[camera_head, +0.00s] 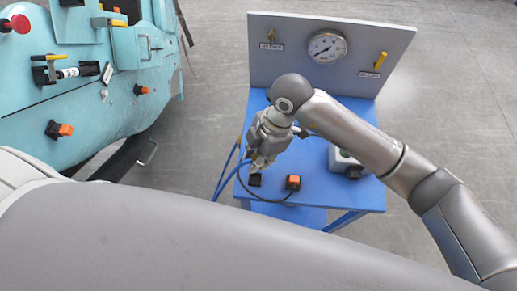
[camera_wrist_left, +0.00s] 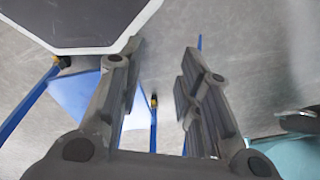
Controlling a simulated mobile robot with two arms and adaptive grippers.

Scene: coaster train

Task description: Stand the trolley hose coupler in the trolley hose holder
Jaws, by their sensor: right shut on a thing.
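My right gripper (camera_head: 258,158) is over the front left part of the blue trolley (camera_head: 335,192), pointing down. It is shut on the trolley hose coupler, mostly hidden by the fingers; a small yellowish part shows at the tips. A dark hose (camera_head: 262,199) loops along the trolley top near it. A small black block (camera_head: 254,181), seemingly the trolley hose holder, sits just below the fingertips. I cannot tell whether the coupler touches it. My left gripper (camera_wrist_left: 160,65) is open and empty in the left wrist view, and is not seen in the head view.
A black block with an orange top (camera_head: 293,182) stands right of the holder. A grey-white box (camera_head: 345,162) is farther right. A panel with a gauge (camera_head: 327,46) and yellow handles rises at the back. A teal machine (camera_head: 95,100) stands left, across a floor gap.

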